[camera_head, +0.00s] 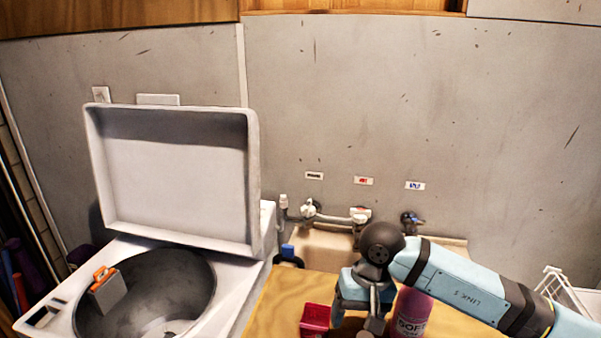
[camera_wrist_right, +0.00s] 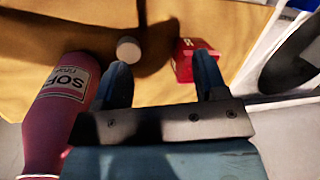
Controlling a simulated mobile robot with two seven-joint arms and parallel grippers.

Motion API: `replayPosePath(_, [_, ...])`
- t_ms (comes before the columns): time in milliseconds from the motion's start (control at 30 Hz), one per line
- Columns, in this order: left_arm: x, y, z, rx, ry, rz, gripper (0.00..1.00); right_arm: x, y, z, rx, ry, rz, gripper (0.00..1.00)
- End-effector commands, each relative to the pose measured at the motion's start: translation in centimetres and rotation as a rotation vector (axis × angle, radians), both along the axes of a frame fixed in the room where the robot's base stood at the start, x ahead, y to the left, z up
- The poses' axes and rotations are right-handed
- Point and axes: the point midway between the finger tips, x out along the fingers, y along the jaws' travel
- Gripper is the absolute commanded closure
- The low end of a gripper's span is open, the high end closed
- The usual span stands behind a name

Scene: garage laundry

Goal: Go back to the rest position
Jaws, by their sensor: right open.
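My right gripper (camera_head: 364,300) is above the wooden top at the lower right of the head view, with its arm coming in from the right. In the right wrist view its two blue fingers (camera_wrist_right: 163,78) stand apart, with nothing held between them. A pink softener bottle (camera_head: 412,312) stands beside it; the bottle (camera_wrist_right: 62,105) also shows at the left of the wrist view. A small red box (camera_head: 315,319) is on the gripper's other side, and it also shows in the wrist view (camera_wrist_right: 188,60). My left gripper is out of view.
A white washing machine with its lid (camera_head: 175,180) raised stands at the left. A grey and orange object (camera_head: 107,289) is at its drum opening (camera_head: 160,290). A round white object (camera_wrist_right: 128,50) lies on the wooden top (camera_head: 275,305). Taps (camera_head: 309,208) line the wall behind. A white wire rack (camera_head: 568,292) is at right.

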Motion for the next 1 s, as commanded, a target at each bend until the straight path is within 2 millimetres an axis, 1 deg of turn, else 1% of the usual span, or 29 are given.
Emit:
replayPosePath(33, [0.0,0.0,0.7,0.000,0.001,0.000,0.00,-1.8,2.2,-0.4,0.108,0.082,-0.055,0.34])
replayPosePath(67, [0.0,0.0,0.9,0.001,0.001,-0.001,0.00,-2.9,3.5,-0.5,0.182,0.143,-0.103,0.34])
replayPosePath(100, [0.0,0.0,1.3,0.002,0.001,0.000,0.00,-4.4,5.4,-0.4,0.286,0.236,-0.179,0.34])
replayPosePath(167, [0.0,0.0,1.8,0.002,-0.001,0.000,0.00,-6.4,8.1,0.3,0.439,0.399,-0.307,0.34])
replayPosePath(200, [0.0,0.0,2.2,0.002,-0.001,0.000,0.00,-7.6,9.5,1.1,0.533,0.520,-0.398,0.34])
replayPosePath(267, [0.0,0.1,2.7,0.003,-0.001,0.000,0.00,-8.8,11.3,2.4,0.660,0.714,-0.540,0.34])
replayPosePath(300, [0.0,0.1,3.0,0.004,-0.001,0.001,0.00,-9.4,12.1,3.5,0.735,0.853,-0.637,0.34])
replayPosePath(333, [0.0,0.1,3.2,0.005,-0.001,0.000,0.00,-9.7,12.6,4.2,0.786,0.960,-0.711,0.34])
replayPosePath(433, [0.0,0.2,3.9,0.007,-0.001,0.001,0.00,-9.7,13.1,6.5,0.926,1.351,-0.959,0.34])
replayPosePath(467, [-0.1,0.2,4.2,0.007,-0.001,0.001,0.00,-9.4,12.9,7.0,0.958,1.475,-1.032,0.34])
replayPosePath(500, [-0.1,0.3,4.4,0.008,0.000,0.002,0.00,-9.0,12.4,7.4,0.995,1.647,-1.130,0.34])
replayPosePath(567, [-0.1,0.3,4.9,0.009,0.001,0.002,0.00,-8.2,11.3,7.7,1.034,1.915,-1.269,0.34])
replayPosePath(600, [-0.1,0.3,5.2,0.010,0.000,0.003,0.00,-7.6,10.3,7.4,1.050,2.102,-1.357,0.34])
replayPosePath(667, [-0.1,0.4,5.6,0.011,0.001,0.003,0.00,-6.8,8.5,6.5,1.058,2.391,-1.479,0.34])
replayPosePath(700, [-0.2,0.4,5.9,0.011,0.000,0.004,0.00,-6.4,7.2,5.5,-1.014,-2.501,1.494,0.34])
replayPosePath(767, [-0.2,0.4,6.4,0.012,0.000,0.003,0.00,-6.2,5.0,3.4,-0.818,-2.324,1.310,0.34])
replayPosePath(800, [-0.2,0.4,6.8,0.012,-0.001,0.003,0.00,-6.4,3.5,1.7,-0.700,-2.204,1.184,0.34])
replayPosePath(867, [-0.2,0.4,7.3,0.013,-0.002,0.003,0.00,-7.2,1.2,-1.2,-0.537,-2.012,0.993,0.34])
replayPosePath(900, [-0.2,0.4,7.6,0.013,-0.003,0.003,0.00,-8.1,-0.3,-3.4,-0.440,-1.883,0.866,0.34])
replayPosePath(967, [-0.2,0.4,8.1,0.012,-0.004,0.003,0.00,-10.0,-2.3,-6.5,-0.316,-1.697,0.683,0.34])
replayPosePath(1000, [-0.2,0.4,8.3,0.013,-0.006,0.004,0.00,-11.5,-3.4,-8.4,-0.248,-1.580,0.572,0.34])
